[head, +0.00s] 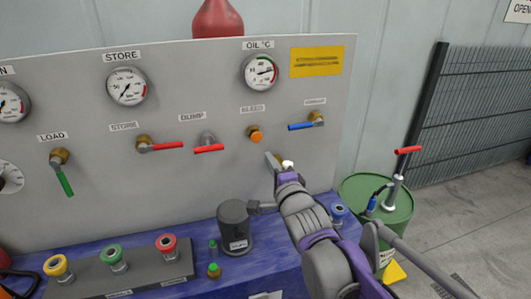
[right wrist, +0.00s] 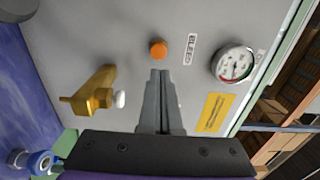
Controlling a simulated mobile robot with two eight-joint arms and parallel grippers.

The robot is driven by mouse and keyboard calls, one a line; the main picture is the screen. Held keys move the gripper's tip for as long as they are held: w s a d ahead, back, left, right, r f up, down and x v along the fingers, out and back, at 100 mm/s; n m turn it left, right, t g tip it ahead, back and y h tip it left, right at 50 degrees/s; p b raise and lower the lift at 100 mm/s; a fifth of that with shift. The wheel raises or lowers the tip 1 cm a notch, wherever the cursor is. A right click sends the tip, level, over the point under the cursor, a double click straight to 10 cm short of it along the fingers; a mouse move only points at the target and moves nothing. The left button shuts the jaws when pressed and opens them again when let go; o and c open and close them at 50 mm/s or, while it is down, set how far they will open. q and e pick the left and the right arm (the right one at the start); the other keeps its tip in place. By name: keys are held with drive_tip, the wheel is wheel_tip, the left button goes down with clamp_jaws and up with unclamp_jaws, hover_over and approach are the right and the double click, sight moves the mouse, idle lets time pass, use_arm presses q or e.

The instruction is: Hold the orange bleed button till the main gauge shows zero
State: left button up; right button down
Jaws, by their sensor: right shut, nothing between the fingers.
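The orange bleed button (head: 255,134) is on the grey panel under the label BLEED. It also shows in the right wrist view (right wrist: 158,49), just beyond my fingertips. My right gripper (head: 271,160) is shut and empty, below the button in the head view, with its fingers (right wrist: 160,76) pointing at it. A small gap shows between fingertips and button; I see no contact. A gauge (head: 11,102) at the left edge, with a label cut off to a final N, may be the main gauge. Its needle is too small to read surely. My left gripper is out of view.
The STORE gauge (head: 127,86) and oil gauge (head: 261,71) sit higher on the panel. Red dump lever (head: 209,149) and blue lever (head: 300,126) flank the button. A brass fitting (right wrist: 92,97) is beside my fingers. A dark pot (head: 234,222) stands on the blue bench.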

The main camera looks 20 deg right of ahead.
drive_tip(key=s, duration=0.3)
drive_tip(key=shift+d+r, duration=0.1)
drive_tip(key=shift+w, duration=0.1)
drive_tip(key=s+f+n+g+p, duration=0.1)
drive_tip(key=s+f+n+g, duration=1.1)
drive_tip(key=s+f, duration=1.5)
drive_tip(key=n, duration=0.5)
drive_tip(key=shift+d+n+g+h, duration=0.3)
drive_tip(key=shift+d, duration=0.05)
drive_tip(key=c, duration=1.6)
unclamp_jaws()
drive_tip(key=shift+w+r, duration=0.1)
